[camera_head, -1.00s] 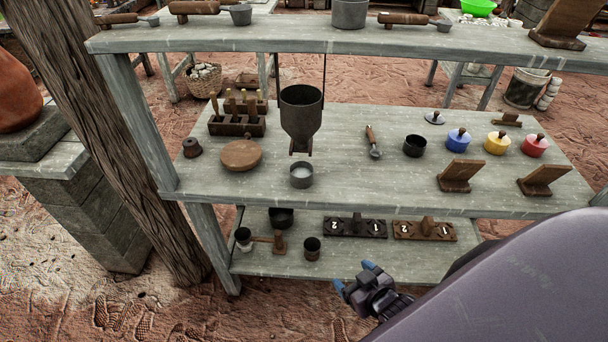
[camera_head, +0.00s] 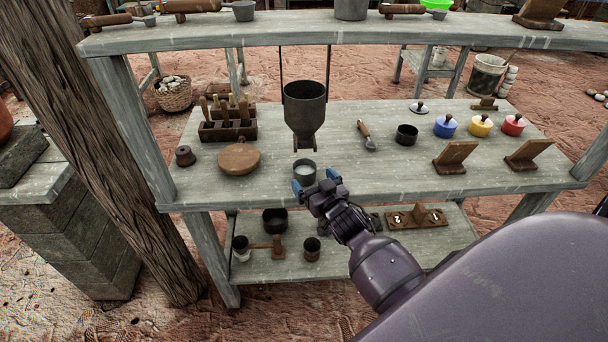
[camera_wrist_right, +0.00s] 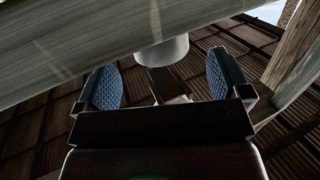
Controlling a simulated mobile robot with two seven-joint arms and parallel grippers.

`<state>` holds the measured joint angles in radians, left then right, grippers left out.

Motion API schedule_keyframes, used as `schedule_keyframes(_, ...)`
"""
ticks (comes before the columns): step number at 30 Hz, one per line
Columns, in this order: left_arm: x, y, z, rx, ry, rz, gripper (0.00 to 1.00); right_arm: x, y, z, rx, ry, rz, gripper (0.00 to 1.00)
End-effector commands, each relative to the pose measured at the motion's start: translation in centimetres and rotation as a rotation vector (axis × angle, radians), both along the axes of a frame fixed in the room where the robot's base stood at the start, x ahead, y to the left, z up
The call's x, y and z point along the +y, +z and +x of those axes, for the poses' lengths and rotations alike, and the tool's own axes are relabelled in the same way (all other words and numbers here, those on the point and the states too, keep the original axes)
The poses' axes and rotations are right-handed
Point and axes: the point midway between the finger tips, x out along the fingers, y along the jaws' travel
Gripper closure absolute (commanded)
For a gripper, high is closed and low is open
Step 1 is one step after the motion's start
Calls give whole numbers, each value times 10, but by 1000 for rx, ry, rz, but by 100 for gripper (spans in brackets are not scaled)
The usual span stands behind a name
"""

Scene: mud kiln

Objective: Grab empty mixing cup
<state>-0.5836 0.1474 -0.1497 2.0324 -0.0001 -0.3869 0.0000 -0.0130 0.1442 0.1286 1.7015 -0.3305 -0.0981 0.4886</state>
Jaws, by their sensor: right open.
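A small grey metal cup (camera_head: 305,172) stands upright on the workbench (camera_head: 370,185), below a dark hopper (camera_head: 305,112). Its inside looks pale; I cannot tell whether it holds anything. My right gripper (camera_head: 316,184) is open and empty at the bench's front edge, just in front of this cup and apart from it. A dark cup (camera_head: 407,135) stands farther right on the bench. My left gripper is out of view.
The hopper hangs close above the grey cup. A round wooden lid (camera_head: 239,158) lies left, a scoop (camera_head: 367,135) right. Colored lidded pots (camera_head: 480,126) stand at the right. The lower shelf (camera_head: 285,265) holds cups and a stamp. A wooden post (camera_head: 120,150) stands left.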

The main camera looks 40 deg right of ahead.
Motion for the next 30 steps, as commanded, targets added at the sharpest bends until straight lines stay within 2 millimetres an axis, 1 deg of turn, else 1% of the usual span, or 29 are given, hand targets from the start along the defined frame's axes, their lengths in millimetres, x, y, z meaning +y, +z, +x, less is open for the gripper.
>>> schedule_keyframes(7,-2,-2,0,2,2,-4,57,-3,-2,14,1,0,-2,5)
schedule_keyframes(15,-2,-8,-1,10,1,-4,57,-8,-7,48,1,0,-1,5)
schedule_keyframes(18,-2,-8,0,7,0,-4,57,-10,-7,56,1,0,-2,5)
schedule_keyframes(27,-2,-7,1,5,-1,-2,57,-10,-6,59,1,0,-1,5)
schedule_keyframes(29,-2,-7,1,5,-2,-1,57,-10,-6,59,1,0,-1,13)
schedule_keyframes(30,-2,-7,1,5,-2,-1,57,-10,-6,59,1,0,-1,19)
